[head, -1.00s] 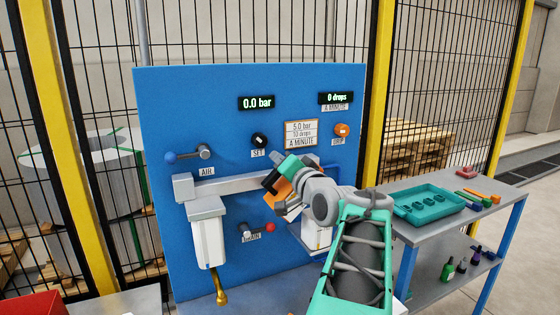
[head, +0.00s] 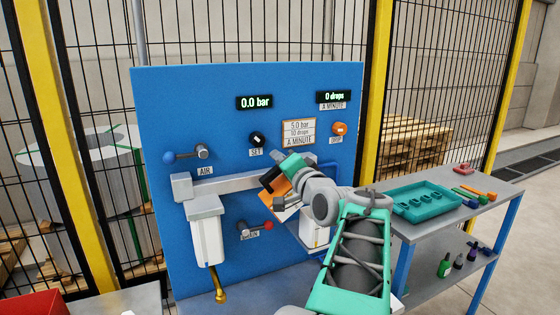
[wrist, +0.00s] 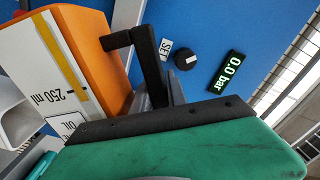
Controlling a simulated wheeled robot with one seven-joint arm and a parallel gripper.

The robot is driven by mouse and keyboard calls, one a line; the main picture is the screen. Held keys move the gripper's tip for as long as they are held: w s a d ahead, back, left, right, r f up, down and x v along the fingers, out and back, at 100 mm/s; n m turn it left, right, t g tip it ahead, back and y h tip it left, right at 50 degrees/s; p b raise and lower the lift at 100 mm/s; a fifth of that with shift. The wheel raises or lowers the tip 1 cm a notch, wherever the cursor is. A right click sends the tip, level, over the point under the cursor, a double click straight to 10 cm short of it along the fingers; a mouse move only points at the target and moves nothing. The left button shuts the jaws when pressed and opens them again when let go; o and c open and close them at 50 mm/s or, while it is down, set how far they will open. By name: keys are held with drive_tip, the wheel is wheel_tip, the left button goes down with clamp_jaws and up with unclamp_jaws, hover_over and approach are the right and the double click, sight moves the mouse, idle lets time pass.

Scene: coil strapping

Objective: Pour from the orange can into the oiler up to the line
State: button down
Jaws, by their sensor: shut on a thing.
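My gripper (wrist: 160,85) is shut on the black handle of the orange can (wrist: 95,38). In the wrist view the can is tilted and shows a white face with a yellow stripe, a "250 ml" mark and an "OIL" label. In the head view the can (head: 283,187) is partly hidden behind my gripper (head: 280,175), in front of the blue panel. The oiler (head: 313,234), a white bowl, hangs below the can at the right end of the grey pipe. My arm covers part of it. Its line and the can's spout cannot be made out.
The blue panel (head: 200,105) carries a "0.0 bar" display (head: 254,102), a "0 drops" display (head: 334,97) and knobs. A white filter bowl (head: 208,238) hangs at left. A side table with a teal tray (head: 428,202) stands at right.

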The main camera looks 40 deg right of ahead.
drive_tip(key=shift+r, duration=0.1)
drive_tip(key=shift+s+d+f+m+p, duration=0.1)
drive_tip(key=shift+d+f+m+p, duration=0.1)
drive_tip(key=shift+m+p, duration=0.25)
drive_tip(key=shift+d+m, duration=0.1)
drive_tip(key=shift+m, duration=0.15)
drive_tip(key=shift+s+d+f+m, duration=0.1)
drive_tip(key=shift+d+f+m, duration=0.1)
drive_tip(key=shift+m, duration=0.2)
drive_tip(key=shift+p, duration=0.35)
drive_tip(key=shift+d+f+m, duration=0.15)
drive_tip(key=shift+d+m, duration=0.1)
drive_tip(key=shift+m, duration=0.15)
drive_tip(key=shift+f, duration=0.15)
drive_tip(key=shift+s+d+m+p, duration=0.1)
drive_tip(key=shift+d+m+p, duration=0.05)
drive_tip(key=shift+m+p, duration=0.2)
drive_tip(key=shift+s+d+f+m, duration=0.1)
drive_tip(key=shift+d+f+m, duration=0.15)
drive_tip(key=shift+f+m, duration=0.1)
